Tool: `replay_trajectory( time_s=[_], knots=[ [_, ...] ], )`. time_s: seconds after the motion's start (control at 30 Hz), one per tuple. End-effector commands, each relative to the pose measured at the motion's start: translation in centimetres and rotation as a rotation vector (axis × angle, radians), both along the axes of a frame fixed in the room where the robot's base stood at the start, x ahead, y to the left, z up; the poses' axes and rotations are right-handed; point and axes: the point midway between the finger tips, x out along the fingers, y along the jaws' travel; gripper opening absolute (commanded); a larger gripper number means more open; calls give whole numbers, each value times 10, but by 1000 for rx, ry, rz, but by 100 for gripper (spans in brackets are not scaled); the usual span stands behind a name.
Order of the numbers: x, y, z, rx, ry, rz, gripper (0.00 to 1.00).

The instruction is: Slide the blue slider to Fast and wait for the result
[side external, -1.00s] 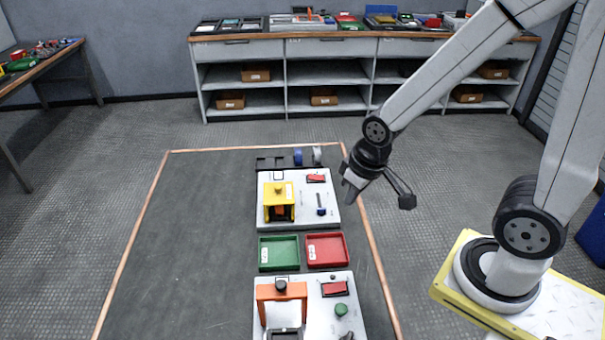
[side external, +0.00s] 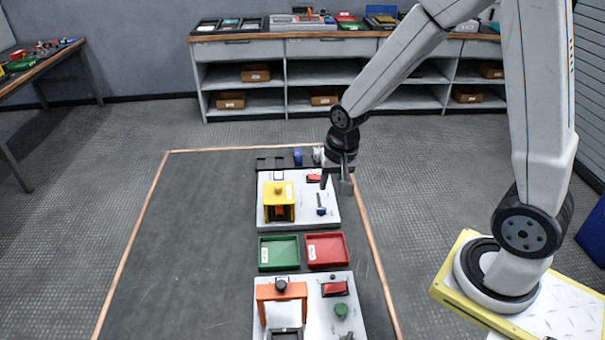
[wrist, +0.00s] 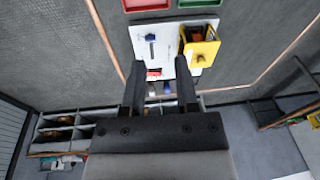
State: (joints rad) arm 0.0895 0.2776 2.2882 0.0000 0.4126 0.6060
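The blue slider (side external: 321,211) is a small blue knob at the near end of a short slot on the far white panel (side external: 298,220). In the wrist view the blue slider (wrist: 151,38) is at the top of its slot, away from my fingers. My gripper (side external: 336,186) is above the far right part of this panel, apart from the slider. In the wrist view my gripper (wrist: 159,78) has its two fingers spread with nothing between them. The Fast label and any result marking are too small to read.
A yellow housing (side external: 279,192) stands left of the slider. A red switch (side external: 313,178) is behind it, partly covered by my gripper. Green (side external: 278,268) and red (side external: 327,266) trays lie nearer, then a panel with an orange arch (side external: 281,291). The mat's left side is clear.

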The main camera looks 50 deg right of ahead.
Motion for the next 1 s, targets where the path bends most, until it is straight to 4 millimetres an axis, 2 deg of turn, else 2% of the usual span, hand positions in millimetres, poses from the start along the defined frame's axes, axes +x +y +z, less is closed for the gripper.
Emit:
replay_trajectory(
  time_s=[0.2, 0.53, 0.8, 1.0],
  knots=[
    [32, -22, -23, 49, 34, -355, 38],
    [72, -58, -65, 104, 73, -895, 38],
    [94, -89, -106, 133, 99, -1333, 38],
    [102, -106, -129, 143, 109, -1567, 38]
  ],
)
